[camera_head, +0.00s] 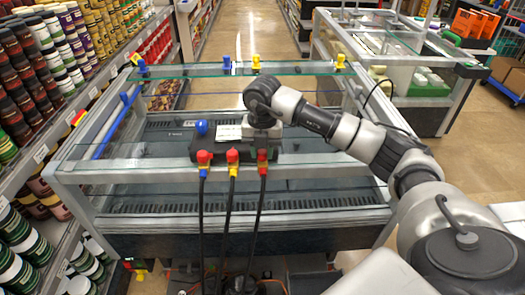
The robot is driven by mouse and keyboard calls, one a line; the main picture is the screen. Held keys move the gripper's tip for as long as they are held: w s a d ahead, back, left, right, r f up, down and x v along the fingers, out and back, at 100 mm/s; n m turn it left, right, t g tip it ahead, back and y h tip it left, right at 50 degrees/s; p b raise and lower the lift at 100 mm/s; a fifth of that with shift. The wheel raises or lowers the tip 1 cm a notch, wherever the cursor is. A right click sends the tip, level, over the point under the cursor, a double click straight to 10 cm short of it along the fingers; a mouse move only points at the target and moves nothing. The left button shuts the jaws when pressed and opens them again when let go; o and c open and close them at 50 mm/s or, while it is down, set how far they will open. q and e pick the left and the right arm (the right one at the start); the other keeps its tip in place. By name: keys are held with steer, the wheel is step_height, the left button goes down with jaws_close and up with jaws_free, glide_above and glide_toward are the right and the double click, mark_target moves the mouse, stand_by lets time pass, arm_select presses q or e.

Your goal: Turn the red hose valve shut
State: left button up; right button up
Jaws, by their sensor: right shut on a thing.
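A dark pump box (205,147) with a pale label sits on the glass-topped counter. Three hose valves with red tops line its front edge: a left one (204,157) above a blue collar, a middle one (232,155) above a yellow collar, and the right red hose valve (262,155). Black hoses hang below them. My right gripper (262,132) reaches in from the right and points down at the right red hose valve, shut on it. Its fingertips are mostly hidden, so the exact contact is unclear. My left gripper is not in view.
A blue knob (201,127) stands on the box, left of my right gripper. More blue and yellow knobs line the counter's back rail (190,70). Stocked shelves (40,100) border the left. Another glass case (400,60) stands at the back right. Open aisle floor lies behind.

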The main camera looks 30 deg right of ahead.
mark_target(262, 151)
steer(key=m, duration=0.5)
steer(key=shift+r+m, duration=0.1)
steer(key=shift+m, duration=0.2)
steer(key=m, duration=0.5)
steer(key=shift+m, duration=0.4)
steer(key=o, duration=0.9)
steer(key=shift+o, duration=0.2)
step_height(262, 151, up, 11)
steer(key=b, duration=0.1)
